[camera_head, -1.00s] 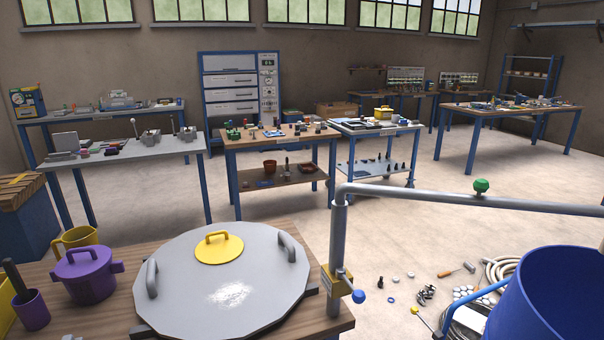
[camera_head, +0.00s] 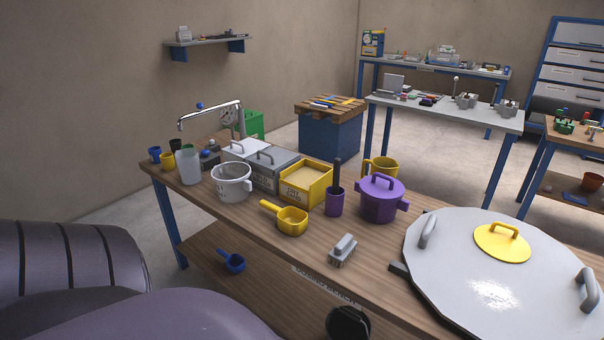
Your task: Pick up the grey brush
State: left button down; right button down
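The grey brush (camera_head: 343,250) lies on the wooden workbench (camera_head: 240,213) near its front edge. Its light grey handle is on top and its bristles face down. It sits between the yellow scoop (camera_head: 288,218) and the large grey lid, apart from both. Neither gripper shows in the view, and nothing touches the brush. Rounded dark parts of my own body fill the lower left.
The large grey lid (camera_head: 460,262) covers the bench's right part. A blue scoop (camera_head: 230,262) lies on the lower shelf.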

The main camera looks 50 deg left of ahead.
aim_at(345, 248)
jog(key=u, duration=1.4)
